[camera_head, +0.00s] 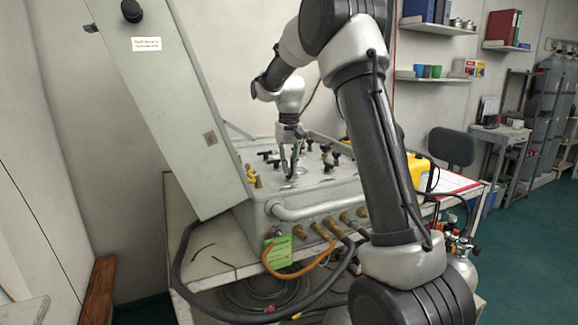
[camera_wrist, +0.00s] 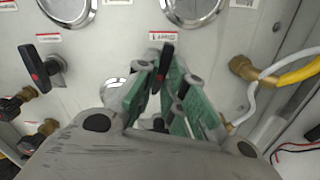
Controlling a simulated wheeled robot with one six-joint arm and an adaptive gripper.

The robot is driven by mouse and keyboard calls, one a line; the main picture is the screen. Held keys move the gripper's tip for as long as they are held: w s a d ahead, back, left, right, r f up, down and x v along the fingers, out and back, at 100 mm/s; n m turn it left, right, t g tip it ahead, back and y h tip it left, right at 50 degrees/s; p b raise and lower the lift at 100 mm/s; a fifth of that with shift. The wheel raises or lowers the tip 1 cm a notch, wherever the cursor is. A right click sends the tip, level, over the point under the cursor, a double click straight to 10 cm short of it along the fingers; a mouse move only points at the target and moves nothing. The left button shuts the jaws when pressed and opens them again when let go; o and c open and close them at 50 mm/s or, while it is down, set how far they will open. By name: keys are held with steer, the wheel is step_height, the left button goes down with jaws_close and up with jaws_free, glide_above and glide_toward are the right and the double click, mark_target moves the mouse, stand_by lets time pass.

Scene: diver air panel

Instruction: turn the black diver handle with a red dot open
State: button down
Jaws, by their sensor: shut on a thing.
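The black diver handle with a red dot (camera_wrist: 166,60) is in the wrist view, below a white label with red lettering. It stands roughly upright in the picture, tilted slightly to the right at its top. My gripper (camera_wrist: 162,84) has its green-padded fingers on both sides of the handle, shut on it. The handle's lower part is hidden between the fingers. In the head view my gripper (camera_head: 288,165) reaches down onto the grey air panel (camera_head: 330,191), and the handle cannot be told apart there.
Another black handle (camera_wrist: 35,68) sits to the left. Two round gauges (camera_wrist: 192,8) lie above. A brass fitting with a yellow hose (camera_wrist: 298,72) is at the right. The panel's raised lid (camera_head: 165,100) stands left of my arm. Hoses (camera_head: 225,312) hang in front.

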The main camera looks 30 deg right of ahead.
steer(key=shift+n, duration=1.1)
steer(key=c, duration=1.5)
jaws_free()
step_height(320, 180, up, 12)
steer(key=shift+r, duration=0.1)
